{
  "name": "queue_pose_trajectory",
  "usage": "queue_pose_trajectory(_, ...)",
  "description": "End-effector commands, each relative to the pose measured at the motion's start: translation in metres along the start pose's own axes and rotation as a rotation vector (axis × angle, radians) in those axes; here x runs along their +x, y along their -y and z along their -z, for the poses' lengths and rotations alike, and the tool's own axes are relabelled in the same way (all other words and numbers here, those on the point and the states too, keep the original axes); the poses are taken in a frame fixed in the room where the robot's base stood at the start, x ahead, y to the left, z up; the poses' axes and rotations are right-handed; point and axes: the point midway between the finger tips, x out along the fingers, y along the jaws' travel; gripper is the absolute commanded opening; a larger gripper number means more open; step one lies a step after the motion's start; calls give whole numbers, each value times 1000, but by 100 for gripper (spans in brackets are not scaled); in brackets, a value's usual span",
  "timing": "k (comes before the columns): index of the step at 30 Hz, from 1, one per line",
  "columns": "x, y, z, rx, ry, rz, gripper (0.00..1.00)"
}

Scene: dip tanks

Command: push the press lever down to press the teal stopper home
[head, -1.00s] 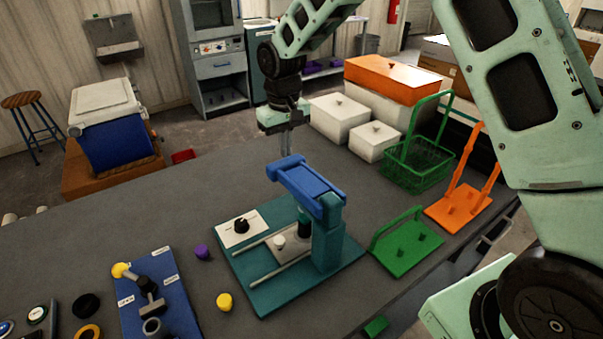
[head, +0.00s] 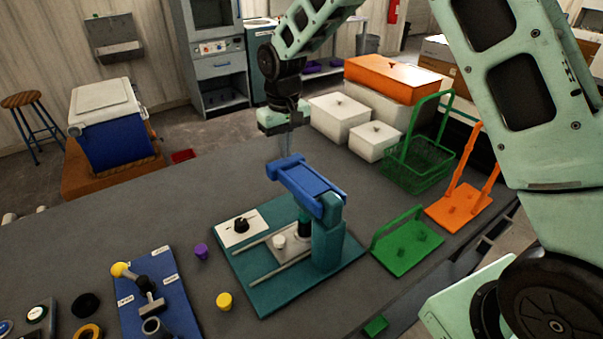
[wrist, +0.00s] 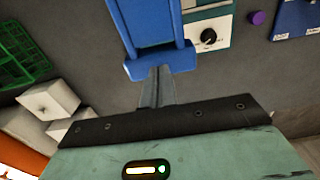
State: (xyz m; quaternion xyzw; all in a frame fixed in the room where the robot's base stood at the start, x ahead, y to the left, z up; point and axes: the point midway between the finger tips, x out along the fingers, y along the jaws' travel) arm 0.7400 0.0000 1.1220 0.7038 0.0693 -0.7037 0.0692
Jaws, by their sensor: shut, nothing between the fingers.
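The press has a teal base (head: 262,299), a teal post (head: 327,245) and a blue lever (head: 308,186) that is raised, with a crossbar at its far end. The lever also shows in the wrist view (wrist: 150,22). My gripper (head: 287,153) is shut and empty, pointing down at the lever's crossbar end. In the wrist view its fingertips (wrist: 160,70) overlap the crossbar's edge; I cannot tell whether they touch it. A dark ram (head: 304,226) hangs under the lever. A small white piece (head: 279,241) sits on the grey plate beside it. I cannot make out the teal stopper clearly.
A white panel with a black knob (head: 241,226) sits on the press base. Purple (head: 201,250) and yellow (head: 224,301) pieces lie left of it. A green stand (head: 407,252), green basket (head: 418,177) and white boxes (head: 373,141) stand right and behind. The table's left-middle is clear.

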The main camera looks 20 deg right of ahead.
Motion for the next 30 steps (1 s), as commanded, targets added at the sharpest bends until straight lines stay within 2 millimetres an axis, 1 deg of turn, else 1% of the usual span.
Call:
queue_pose_trajectory(3,6,0,0,0,0,0,0)
queue_pose_trajectory(30,35,0,0,0,0,0,0)
